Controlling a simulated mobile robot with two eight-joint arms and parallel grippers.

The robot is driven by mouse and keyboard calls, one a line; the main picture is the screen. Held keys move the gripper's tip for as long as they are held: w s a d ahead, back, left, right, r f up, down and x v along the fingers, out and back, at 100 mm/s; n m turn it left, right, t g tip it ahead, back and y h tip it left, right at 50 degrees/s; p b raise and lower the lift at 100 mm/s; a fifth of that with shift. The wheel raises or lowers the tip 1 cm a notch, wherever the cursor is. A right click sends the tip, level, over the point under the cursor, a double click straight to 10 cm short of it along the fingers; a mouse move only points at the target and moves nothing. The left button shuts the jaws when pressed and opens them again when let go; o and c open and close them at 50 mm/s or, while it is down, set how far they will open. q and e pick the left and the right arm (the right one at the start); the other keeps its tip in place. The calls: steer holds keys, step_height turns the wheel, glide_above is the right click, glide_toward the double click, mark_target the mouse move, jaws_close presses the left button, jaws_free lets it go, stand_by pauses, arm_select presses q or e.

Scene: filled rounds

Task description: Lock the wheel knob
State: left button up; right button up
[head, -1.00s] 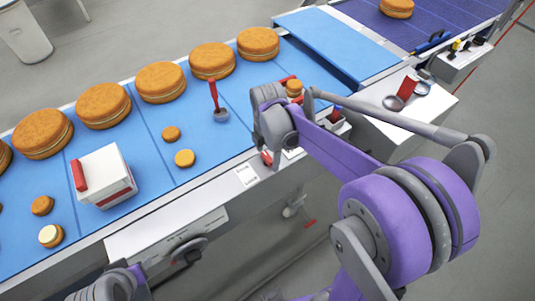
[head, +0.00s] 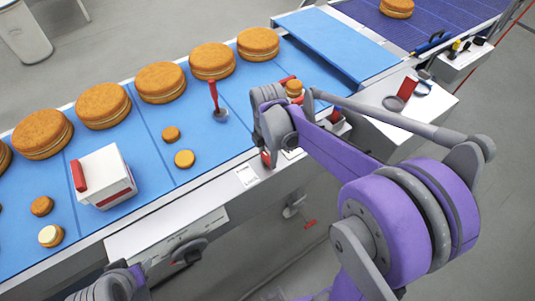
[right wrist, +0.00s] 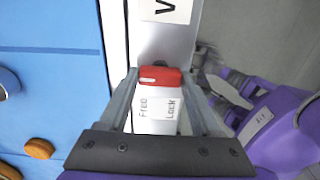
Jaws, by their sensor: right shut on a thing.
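A red knob (right wrist: 160,77) sits on a white panel, between the two fingers of my right gripper (right wrist: 161,88) in the right wrist view. The fingers are shut on it. A white mark shows at its left end. The label below it (right wrist: 156,116) reads "Free" on the left and "Lock" on the right. In the head view the knob (head: 265,158) shows red at the conveyor's front edge, below my right wrist, which hides part of it. My left arm shows at the bottom left; its fingers are not clear.
The blue conveyor (head: 225,145) carries large brown rounds (head: 160,82) and several small ones. A white box (head: 103,178) with a red part and a red lever (head: 214,97) stand on it.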

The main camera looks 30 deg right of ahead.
arm_select(q)
steer(key=shift+f, duration=0.1)
arm_select(e)
steer(key=m+b, duration=0.1)
steer(key=m, duration=0.2)
steer(key=shift+m, duration=0.4)
steer(key=m, duration=0.4)
steer(key=shift+m+b, duration=0.3)
steer(key=m, duration=0.4)
steer(key=shift+m+b, duration=0.3)
arm_select(q)
steer(key=f, duration=0.1)
steer(key=s+f, duration=0.1)
steer(key=f, duration=0.1)
steer(key=shift+s+f, duration=0.15)
steer(key=shift+f, duration=0.1)
arm_select(e)
steer(key=m, duration=0.4)
steer(key=shift+m, duration=0.3)
steer(key=o, duration=1.4)
steer(key=shift+r, duration=0.15)
